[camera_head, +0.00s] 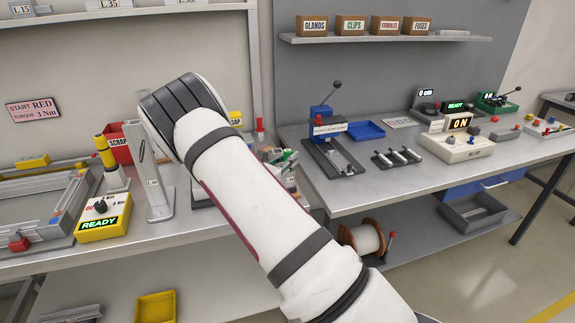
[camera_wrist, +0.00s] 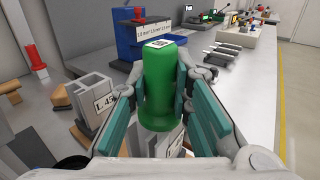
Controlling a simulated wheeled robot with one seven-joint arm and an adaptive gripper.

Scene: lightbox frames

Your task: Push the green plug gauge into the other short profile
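The green plug gauge (camera_wrist: 163,88), with a coded white label on top, stands upright between the teal finger pads of my gripper (camera_wrist: 161,82) in the wrist view. The pads close against its sides. A short grey profile (camera_wrist: 95,88) with an "L.45" label stands to its left. Another pale, labelled profile (camera_wrist: 172,140) shows partly below the gauge; whether the gauge's lower end is inside it is hidden. In the head view my arm covers most of this spot; a small green part, seemingly the gauge (camera_head: 284,158), shows just right of the arm.
A tall profile (camera_head: 150,180) stands left of my arm, near a yellow READY box (camera_head: 103,218). A blue press (camera_head: 325,130) and blue tray (camera_head: 366,130) stand on the right bench. A red-topped item (camera_wrist: 32,60) and tan blocks are at the wrist view's left.

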